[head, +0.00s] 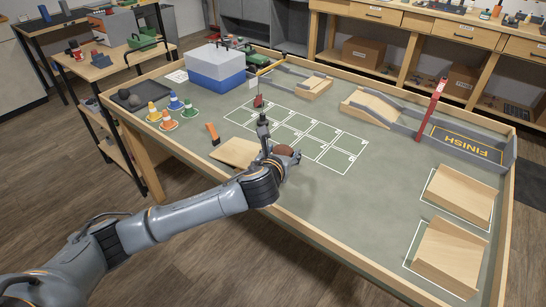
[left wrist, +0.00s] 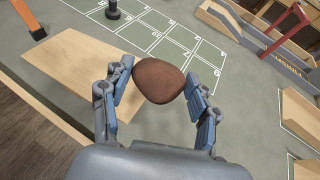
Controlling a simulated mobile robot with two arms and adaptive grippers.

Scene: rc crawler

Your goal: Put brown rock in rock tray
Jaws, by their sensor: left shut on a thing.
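The brown rock (left wrist: 158,80) is between the fingers of my left gripper (left wrist: 157,90), which is shut on it. In the head view the rock (head: 285,151) shows partly behind my left gripper (head: 283,156), over the table near the white-lined grid. My right gripper is not in view.
A flat wooden board (head: 234,153) lies left of my gripper, with an orange piece (head: 212,133) beyond it. Several small cones (head: 168,121) stand near the tray. A blue and white box (head: 215,68) stands behind. Wooden ramps (head: 450,257) are at the right.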

